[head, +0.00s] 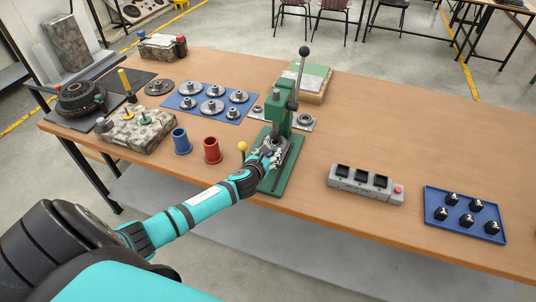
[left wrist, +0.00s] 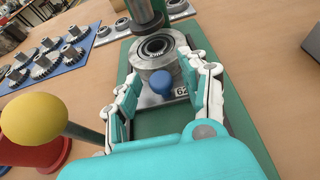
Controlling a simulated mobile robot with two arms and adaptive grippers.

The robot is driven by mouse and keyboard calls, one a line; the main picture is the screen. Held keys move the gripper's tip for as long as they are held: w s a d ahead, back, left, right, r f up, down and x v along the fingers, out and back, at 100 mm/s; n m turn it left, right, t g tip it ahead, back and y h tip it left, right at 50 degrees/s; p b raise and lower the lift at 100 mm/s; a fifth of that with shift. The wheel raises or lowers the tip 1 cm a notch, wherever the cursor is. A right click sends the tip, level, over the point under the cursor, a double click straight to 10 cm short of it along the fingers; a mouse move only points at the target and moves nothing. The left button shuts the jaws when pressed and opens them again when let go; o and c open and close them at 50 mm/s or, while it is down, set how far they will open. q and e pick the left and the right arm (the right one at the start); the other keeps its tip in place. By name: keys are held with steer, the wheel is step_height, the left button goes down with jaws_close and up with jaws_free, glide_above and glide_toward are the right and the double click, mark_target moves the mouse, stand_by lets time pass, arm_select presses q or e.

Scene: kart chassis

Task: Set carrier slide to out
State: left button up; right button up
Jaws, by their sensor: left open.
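The green arbor press (head: 279,113) stands at the middle of the table. On its base sits a round metal carrier with a bearing in it (left wrist: 158,50), directly below the ram (left wrist: 145,12). A blue knob (left wrist: 161,82) sticks out from the carrier's near side, above a metal plate with a partly hidden number. I take this to be the carrier slide; its travel is mostly hidden in the head view. My left gripper (head: 269,154) is open, with its fingers (left wrist: 165,90) on either side of the blue knob, and a gap shows on both sides.
A yellow ball knob (head: 243,147) stands close left of my gripper, also large in the left wrist view (left wrist: 34,118). Red (head: 212,150) and blue (head: 181,141) cups stand left. A grey block (head: 365,184) and blue tray (head: 428,208) lie right. The table between is clear.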

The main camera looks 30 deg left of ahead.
arm_select(q)
steer(key=shift+c, duration=0.2)
jaws_close()
steer(key=shift+s+d+p, duration=0.1)
steer(key=shift+s+p, duration=0.2)
steer(key=shift+s, duration=0.1)
steer(key=s+p, duration=0.1)
steer(key=s, duration=0.2)
steer(key=s+d+p, duration=0.1)
steer(key=s, duration=0.2)
steer(key=s+d+p, duration=0.1)
steer(key=s, duration=0.3)
steer(key=shift+d, duration=0.15)
steer(key=shift+s+d, duration=0.1)
steer(key=shift+s, duration=0.2)
steer(key=shift+f, duration=0.15)
